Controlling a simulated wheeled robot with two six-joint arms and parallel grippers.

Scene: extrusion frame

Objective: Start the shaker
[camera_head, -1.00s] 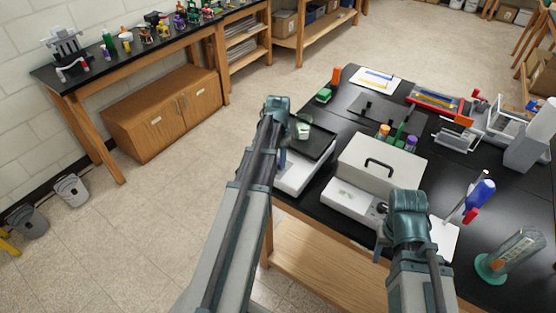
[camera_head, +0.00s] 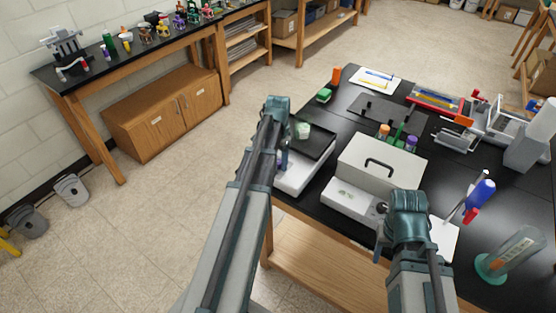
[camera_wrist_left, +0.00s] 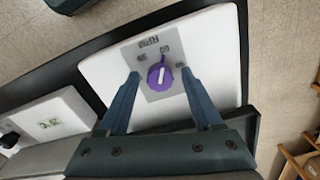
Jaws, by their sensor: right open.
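The shaker (camera_head: 305,178) is a white box with a black top tray (camera_head: 318,140) at the near left edge of the black table. A small clear vessel with green in it (camera_head: 303,130) stands on the tray. My right gripper (camera_head: 382,245) is open at the table's front.
A white lidded box with a black handle (camera_head: 382,165) stands right of the shaker, close to my right gripper. Racks and papers fill the back.

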